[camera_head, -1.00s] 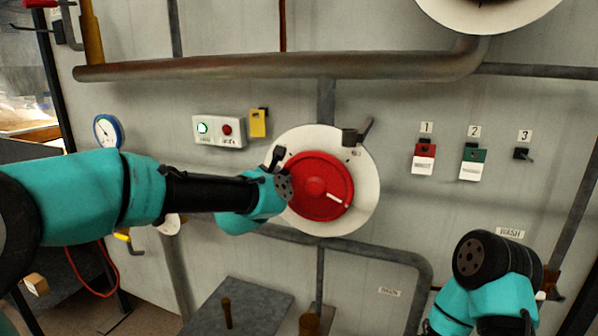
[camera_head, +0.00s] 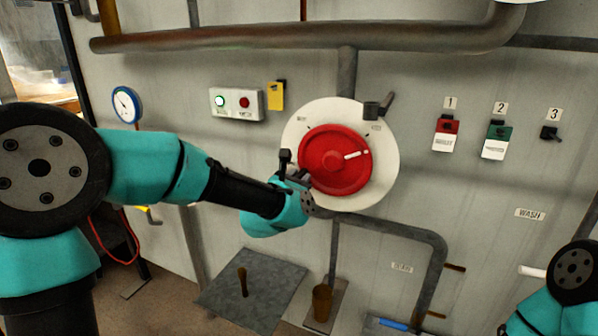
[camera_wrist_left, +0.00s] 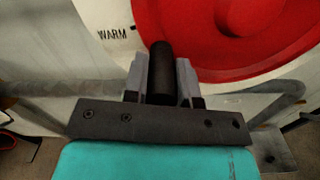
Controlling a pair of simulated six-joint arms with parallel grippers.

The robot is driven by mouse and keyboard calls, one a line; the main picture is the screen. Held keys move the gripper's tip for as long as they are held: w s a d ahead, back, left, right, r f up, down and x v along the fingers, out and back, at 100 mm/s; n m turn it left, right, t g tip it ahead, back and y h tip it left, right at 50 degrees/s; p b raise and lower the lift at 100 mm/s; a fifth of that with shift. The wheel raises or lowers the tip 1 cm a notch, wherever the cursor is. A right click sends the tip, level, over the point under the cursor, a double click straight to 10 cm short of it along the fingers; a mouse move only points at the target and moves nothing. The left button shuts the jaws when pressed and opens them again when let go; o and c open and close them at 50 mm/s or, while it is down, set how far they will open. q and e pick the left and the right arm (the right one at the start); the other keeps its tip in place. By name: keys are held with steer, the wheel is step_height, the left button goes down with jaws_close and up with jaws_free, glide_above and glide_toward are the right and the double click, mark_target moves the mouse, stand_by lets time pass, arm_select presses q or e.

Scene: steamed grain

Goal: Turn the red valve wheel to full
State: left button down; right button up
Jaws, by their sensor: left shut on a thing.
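The red valve wheel (camera_head: 325,150) is mounted on a round white dial plate (camera_head: 385,165) on the grey wall. A short white mark on the wheel's face points right and slightly up. My left gripper (camera_head: 297,181) is at the wheel's lower left edge. In the left wrist view the gripper (camera_wrist_left: 160,80) is shut on an upright black handle (camera_wrist_left: 160,65) beside the red wheel (camera_wrist_left: 225,30). The word WARM and a tick are on the plate left of the handle. The plate's small labels are unreadable in the head view. My right gripper is out of view.
A black lever (camera_head: 373,108) sits at the plate's upper right. A switch box (camera_head: 236,104) and yellow tag (camera_head: 276,95) are upper left. Numbered switches (camera_head: 445,133) are to the right. Pipes (camera_head: 300,38) run above and below. A grey slab (camera_head: 262,290) stands below.

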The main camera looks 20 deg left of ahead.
arm_select(q)
steer(key=shift+s+d+f, duration=0.1)
steer(key=shift+d+f, duration=0.6)
steer(key=shift+d, duration=0.15)
steer(key=shift+r, duration=0.1)
steer(key=c, duration=1.2)
jaws_free()
steer(key=shift+d, duration=0.15)
steer(key=shift+c, duration=0.2)
steer(key=o, duration=0.3)
steer(key=s+a, duration=0.1)
steer(key=s, duration=1)
steer(key=s+a, duration=0.1)
steer(key=s, duration=0.5)
steer(key=shift+s+a, duration=0.15)
steer(key=shift+a, duration=0.15)
